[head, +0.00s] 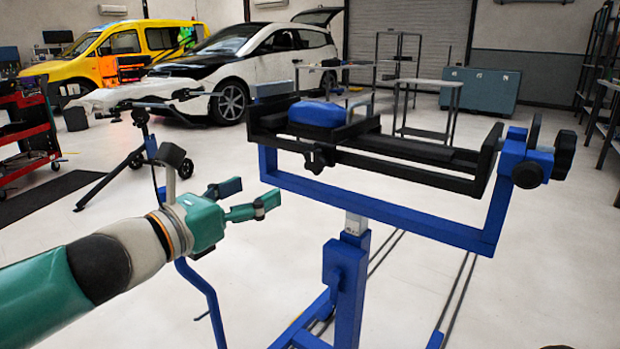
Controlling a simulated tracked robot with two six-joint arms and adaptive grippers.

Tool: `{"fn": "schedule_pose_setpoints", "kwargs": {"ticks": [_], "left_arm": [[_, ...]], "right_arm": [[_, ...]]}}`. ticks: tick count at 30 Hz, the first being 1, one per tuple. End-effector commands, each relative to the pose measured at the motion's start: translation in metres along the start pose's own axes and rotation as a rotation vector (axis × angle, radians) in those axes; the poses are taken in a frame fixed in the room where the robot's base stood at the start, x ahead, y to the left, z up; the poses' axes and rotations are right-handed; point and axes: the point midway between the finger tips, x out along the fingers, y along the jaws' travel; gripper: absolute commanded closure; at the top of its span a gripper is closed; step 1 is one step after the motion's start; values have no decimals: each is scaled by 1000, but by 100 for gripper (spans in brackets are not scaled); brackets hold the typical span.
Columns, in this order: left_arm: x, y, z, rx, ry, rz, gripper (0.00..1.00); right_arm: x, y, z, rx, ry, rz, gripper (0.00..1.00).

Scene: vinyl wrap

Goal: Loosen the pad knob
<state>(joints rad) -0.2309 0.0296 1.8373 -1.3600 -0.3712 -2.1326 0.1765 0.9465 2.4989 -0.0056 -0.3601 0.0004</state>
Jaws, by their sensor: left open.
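A black lobed knob (318,158) sits on the front side of a black rail frame, just below a blue pad (317,112); it looks like the pad knob. The rail frame (420,178) is carried by a blue stand (345,270). My left gripper (256,197) is open and empty, left of the knob and a little lower in the picture, apart from it. Its fingers point right toward the stand. More black knobs (565,155) are at the stand's right end. My right gripper is not in view.
A black tripod stand (135,160) is behind my left arm. A red tool cart (25,140) is at the far left. A white and black car (250,65) and a yellow van (110,50) are at the back. Light floor is open at the right front.

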Motion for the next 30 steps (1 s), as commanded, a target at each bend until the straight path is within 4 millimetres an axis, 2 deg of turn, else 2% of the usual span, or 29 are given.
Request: {"fn": "schedule_pose_setpoints", "kwargs": {"ticks": [5,13,21,25,30], "left_arm": [[25,-1,-2,-2,3,-3,25],[83,-1,-2,-6,4,-1,25],[136,0,-1,-6,5,0,25],[151,1,0,-7,4,1,25],[161,1,-1,-6,3,1,25]], "right_arm": [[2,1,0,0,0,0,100],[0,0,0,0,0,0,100],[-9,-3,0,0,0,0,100],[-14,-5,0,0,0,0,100],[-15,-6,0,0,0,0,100]]}}
